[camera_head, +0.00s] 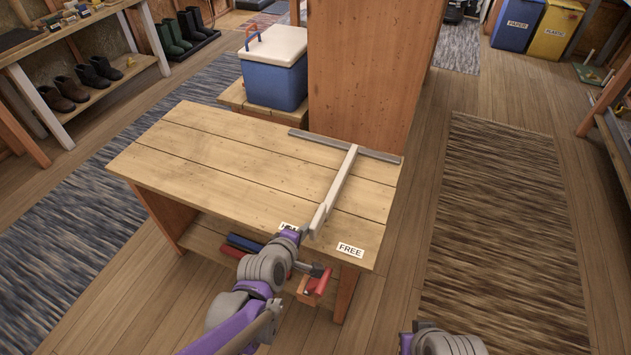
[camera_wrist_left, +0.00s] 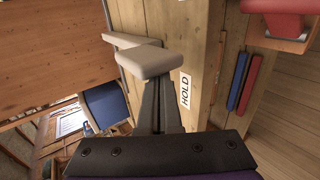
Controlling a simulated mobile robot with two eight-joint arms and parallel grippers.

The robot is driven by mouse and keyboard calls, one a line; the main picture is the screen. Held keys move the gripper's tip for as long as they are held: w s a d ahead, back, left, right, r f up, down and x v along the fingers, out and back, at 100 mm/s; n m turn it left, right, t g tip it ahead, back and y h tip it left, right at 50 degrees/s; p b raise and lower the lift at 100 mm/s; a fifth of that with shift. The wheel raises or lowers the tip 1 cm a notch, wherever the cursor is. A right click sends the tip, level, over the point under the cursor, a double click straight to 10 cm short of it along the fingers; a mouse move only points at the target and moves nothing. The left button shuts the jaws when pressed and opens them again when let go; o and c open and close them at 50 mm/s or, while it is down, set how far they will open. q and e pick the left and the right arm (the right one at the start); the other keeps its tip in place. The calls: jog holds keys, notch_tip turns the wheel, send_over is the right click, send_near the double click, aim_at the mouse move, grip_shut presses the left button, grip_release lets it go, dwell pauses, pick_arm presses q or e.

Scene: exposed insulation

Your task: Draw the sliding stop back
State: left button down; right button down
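The pale sliding stop (camera_head: 338,178) is a long bar lying across the plank workbench (camera_head: 225,152), from a dark metal rail (camera_head: 375,153) at the back to the front edge. Its near end is thicker. My left gripper (camera_head: 309,230) is at this near end, on its left side. In the left wrist view, the dark fingers (camera_wrist_left: 160,98) lie close together with their tips at the pale end piece (camera_wrist_left: 147,62). They look shut; I see no grip around the bar. A HOLD label (camera_wrist_left: 185,90) and a FREE label (camera_head: 350,249) mark the front edge.
A red handle (camera_head: 319,282) hangs below the front edge, close to my left wrist. Blue and red items (camera_wrist_left: 238,82) lie under the bench. A blue cooler (camera_head: 273,84) and a tall wooden cabinet (camera_head: 372,70) stand behind. The bench top left of the stop is clear.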

pick_arm(q)
jog(key=shift+s+d+p, duration=0.15)
jog(key=shift+s+d, duration=0.1)
jog(key=shift+d, duration=0.4)
jog(key=shift+s+d+p, duration=0.15)
jog(key=shift+s+d, duration=0.05)
jog(key=shift+d, duration=0.4)
jog(key=shift+s+d+p, duration=0.15)
jog(key=shift+s+d, duration=0.1)
jog(key=shift+d, duration=0.4)
jog(key=shift+d, duration=0.15)
jog(key=shift+s+d+p, duration=0.35)
jog(key=shift+d+p, duration=0.05)
jog(key=shift+d, duration=0.5)
jog(key=shift+s+d+p, duration=0.3)
jog(key=shift+d+p, duration=0.15)
jog(key=shift+d, duration=0.45)
jog(key=shift+s+d+p, duration=0.35)
jog(key=shift+d+p, duration=0.05)
jog(key=shift+d, duration=0.5)
jog(key=shift+s+d, duration=0.1)
jog(key=shift+d, duration=0.15)
jog(key=shift+s+d, duration=0.1)
jog(key=shift+d, duration=0.25)
jog(key=shift+w+a, duration=0.2)
jog(key=shift+a, duration=0.4)
jog(key=shift+w+a, duration=0.2)
jog(key=shift+a, duration=0.4)
